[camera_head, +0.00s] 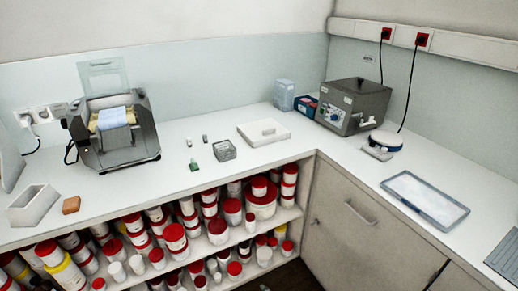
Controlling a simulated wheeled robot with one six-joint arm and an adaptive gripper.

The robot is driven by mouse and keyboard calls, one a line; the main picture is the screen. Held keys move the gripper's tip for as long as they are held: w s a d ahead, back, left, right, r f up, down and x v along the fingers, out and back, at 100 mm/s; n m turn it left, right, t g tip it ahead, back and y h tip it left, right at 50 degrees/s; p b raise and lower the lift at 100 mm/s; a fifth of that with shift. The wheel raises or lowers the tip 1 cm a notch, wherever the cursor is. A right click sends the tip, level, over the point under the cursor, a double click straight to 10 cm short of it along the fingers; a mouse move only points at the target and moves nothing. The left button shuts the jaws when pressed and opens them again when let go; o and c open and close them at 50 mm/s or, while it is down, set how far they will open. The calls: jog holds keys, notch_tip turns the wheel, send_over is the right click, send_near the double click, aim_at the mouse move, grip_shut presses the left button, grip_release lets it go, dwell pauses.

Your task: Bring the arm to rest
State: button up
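My arm and my gripper do not show in the head view. Nothing in this view tells whether the gripper is open or shut, or whether it holds anything. The white L-shaped counter (300,148) shows with no arm over it.
A mill with rollers (112,130) stands at the left and a grey water bath (353,106) in the corner. A small wire basket (224,151), a white slab (263,133) and a shallow tray (425,199) lie on the counter. Red-lidded jars (175,238) fill the shelves below.

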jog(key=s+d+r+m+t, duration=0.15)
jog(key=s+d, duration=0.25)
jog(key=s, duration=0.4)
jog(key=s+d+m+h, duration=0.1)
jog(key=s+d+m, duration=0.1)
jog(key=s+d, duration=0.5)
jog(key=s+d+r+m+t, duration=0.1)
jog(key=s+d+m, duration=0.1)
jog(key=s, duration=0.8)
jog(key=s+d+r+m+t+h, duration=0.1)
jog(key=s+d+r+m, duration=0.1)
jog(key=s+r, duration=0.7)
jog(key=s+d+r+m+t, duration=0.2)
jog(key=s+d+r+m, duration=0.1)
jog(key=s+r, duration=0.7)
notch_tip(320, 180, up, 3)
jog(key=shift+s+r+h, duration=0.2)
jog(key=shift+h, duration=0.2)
